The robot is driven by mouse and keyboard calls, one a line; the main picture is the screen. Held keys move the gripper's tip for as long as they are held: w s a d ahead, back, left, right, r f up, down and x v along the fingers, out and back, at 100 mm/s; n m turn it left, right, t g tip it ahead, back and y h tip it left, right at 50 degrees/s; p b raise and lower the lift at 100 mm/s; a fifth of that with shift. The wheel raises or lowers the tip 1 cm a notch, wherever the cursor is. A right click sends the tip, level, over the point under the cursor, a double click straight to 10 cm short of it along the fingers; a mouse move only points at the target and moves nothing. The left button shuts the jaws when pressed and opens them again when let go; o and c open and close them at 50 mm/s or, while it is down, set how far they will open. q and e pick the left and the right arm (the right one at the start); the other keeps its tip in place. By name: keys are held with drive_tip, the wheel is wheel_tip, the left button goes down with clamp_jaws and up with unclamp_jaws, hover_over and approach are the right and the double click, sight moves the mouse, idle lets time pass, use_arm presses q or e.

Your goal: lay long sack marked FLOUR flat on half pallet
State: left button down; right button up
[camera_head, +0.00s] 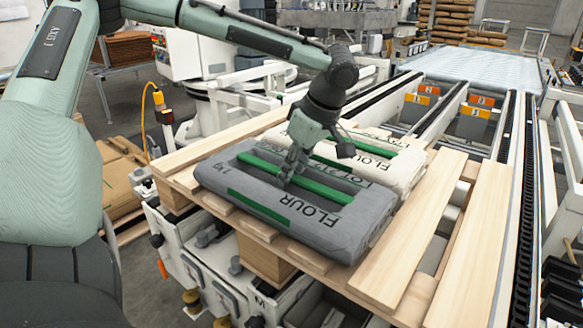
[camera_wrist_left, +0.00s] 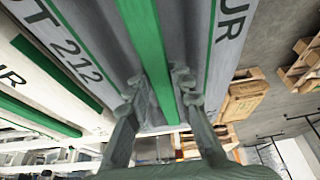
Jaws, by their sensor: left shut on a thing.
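A long grey sack marked FLOUR (camera_head: 325,215) with green stripes lies flat on the wooden half pallet (camera_head: 428,225). Its near side is close above or on the slats; I cannot tell whether it bears fully on them. My left gripper (camera_head: 289,178) comes down from above onto the middle of the sack and is shut on it at a green strip. In the left wrist view the fingers stand on either side of that strip, on the grey sack (camera_wrist_left: 95,35). My right gripper is not in view.
A white sack marked FLOUR (camera_head: 400,165) lies just behind the grey one, close alongside it. Bare slats are free at the pallet's right. A roller conveyor (camera_head: 470,68) runs at the back right. A yellow cable (camera_head: 147,105) stands left of the pallet.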

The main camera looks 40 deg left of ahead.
use_arm(q)
drive_tip(key=shift+w+r, duration=0.1)
drive_tip(key=shift+r, duration=0.05)
drive_tip(key=c, duration=1.3)
unclamp_jaws()
drive_tip(key=shift+c, duration=0.2)
drive_tip(key=v, duration=1.2)
drive_tip(key=shift+s, duration=0.2)
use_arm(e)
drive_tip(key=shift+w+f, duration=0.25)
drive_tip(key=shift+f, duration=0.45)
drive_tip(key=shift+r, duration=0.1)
